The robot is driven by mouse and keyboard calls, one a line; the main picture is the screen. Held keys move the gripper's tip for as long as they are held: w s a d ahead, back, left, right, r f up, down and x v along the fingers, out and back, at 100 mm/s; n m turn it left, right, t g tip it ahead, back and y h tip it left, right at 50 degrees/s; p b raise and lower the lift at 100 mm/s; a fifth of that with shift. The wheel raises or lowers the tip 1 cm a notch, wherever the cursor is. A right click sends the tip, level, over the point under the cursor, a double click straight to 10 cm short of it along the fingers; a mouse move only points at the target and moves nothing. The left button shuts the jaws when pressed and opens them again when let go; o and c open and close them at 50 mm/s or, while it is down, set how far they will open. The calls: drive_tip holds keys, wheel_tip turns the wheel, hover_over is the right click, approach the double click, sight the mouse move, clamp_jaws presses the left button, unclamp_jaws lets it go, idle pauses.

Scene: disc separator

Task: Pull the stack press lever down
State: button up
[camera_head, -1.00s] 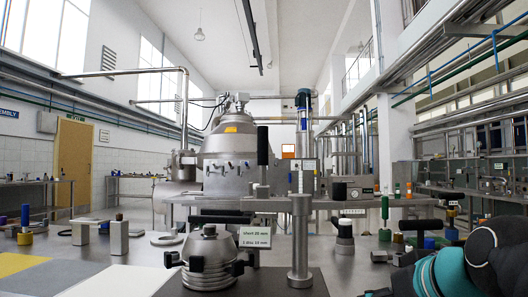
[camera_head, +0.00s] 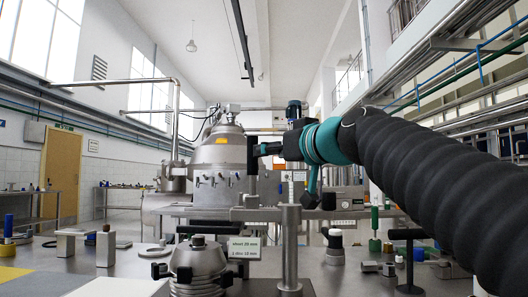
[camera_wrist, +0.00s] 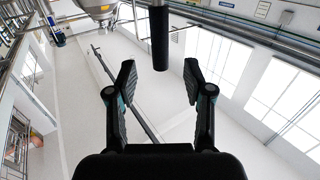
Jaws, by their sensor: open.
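The stack press stands in front of me, with a steel post (camera_head: 291,245) and a cross arm at its top. Its lever has a black grip (camera_head: 252,157) that stands upright above the left end of the arm. The grey disc stack (camera_head: 198,270) sits below it on the bench. My gripper (camera_head: 262,150) reaches in from the right at the height of the grip, and its fingers partly overlap it. In the wrist view the black grip (camera_wrist: 160,38) shows between and beyond the open fingertips (camera_wrist: 160,72). I see no clear contact.
A small label sign (camera_head: 244,247) stands beside the disc stack. A black T-shaped handle (camera_head: 406,250) stands on the bench at right, near a black-and-white piece (camera_head: 335,246). Pale blocks (camera_head: 106,248) stand at left. A large steel separator (camera_head: 219,155) is behind the press.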

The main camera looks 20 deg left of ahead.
sight(252, 172)
drive_tip(key=p+x, duration=0.2)
drive_tip(key=x, duration=0.7)
drive_tip(key=shift+p, duration=0.35)
clamp_jaws()
